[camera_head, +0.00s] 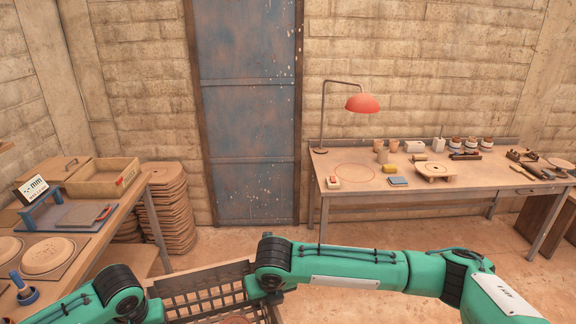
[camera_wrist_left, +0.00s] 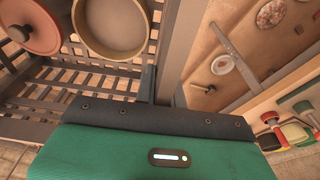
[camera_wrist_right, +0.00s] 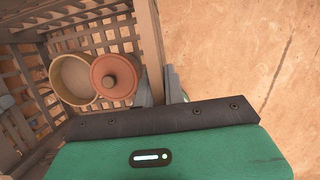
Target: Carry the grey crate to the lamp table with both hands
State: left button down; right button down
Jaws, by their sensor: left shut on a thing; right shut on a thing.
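The grey slatted crate (camera_head: 205,273) is at the bottom of the head view, in front of me and partly hidden by my arms. A lidded terracotta pot (camera_wrist_right: 116,76) and a round beige tub (camera_wrist_right: 73,80) sit inside it. My left gripper (camera_wrist_left: 163,88) is shut on one side of the crate. My right gripper (camera_wrist_right: 158,88) is shut on another side wall, beside the pot. The lamp table (camera_head: 440,188) stands at the right against the wall, with a red lamp (camera_head: 362,103) and a thin red ring (camera_head: 355,174) marked on its top.
A workbench (camera_head: 112,213) at the left carries a wooden box (camera_head: 100,180) and round plates. Stacked boards (camera_head: 170,205) stand beside it. Floor before the blue door (camera_head: 245,110) is clear.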

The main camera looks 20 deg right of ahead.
aim_at(484, 172)
jog(key=z, duration=1.8)
jog(key=i+z, duration=0.2)
jog(key=z, duration=0.5)
jog(key=i+j, duration=0.3)
jog(key=i, duration=0.15)
jog(key=i+j, duration=0.25)
jog(key=i, duration=0.15)
jog(key=i+j, duration=0.1)
jog(key=i, duration=0.4)
jog(key=i+j, duration=0.1)
jog(key=i, duration=3.25)
